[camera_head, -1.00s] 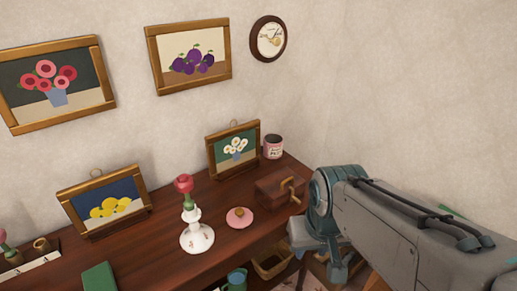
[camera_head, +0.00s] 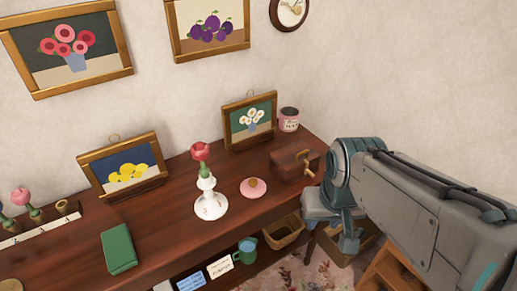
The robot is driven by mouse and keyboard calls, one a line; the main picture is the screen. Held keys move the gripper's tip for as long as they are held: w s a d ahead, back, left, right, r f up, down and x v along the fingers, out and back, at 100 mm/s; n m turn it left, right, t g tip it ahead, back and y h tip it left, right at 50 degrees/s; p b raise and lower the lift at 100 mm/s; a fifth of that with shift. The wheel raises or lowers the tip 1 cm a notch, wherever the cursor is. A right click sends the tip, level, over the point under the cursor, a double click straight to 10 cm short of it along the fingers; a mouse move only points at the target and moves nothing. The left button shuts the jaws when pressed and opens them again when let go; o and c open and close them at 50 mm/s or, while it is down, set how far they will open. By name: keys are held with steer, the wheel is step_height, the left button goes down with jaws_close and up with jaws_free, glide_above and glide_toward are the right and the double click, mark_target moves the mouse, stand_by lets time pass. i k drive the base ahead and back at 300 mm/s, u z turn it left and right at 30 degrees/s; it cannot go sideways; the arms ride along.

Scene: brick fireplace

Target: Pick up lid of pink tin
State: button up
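A round pink lid (camera_head: 245,192) with a brown knob lies flat on the dark wooden mantel or desk top (camera_head: 165,210), just right of a white candlestick. The pink tin (camera_head: 289,122) stands upright at the back right corner, with a dark top and a pale label. My gripper (camera_head: 348,242) hangs at the end of my grey arm, right of the lid and beyond the front edge. It is apart from the lid and the tin. Its fingers are small and partly hidden, so their opening is unclear.
A brown box with a crank (camera_head: 290,166) stands between the lid and my arm. The white candlestick (camera_head: 211,204) holds a red flower-like top. A green book (camera_head: 118,249) lies front left. Framed pictures lean at the back. A basket (camera_head: 284,231) and a teal mug (camera_head: 246,250) sit below.

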mark_target(251, 187)
steer(key=z, duration=0.8)
steer(key=i, duration=0.6)
steer(key=u, duration=2.85)
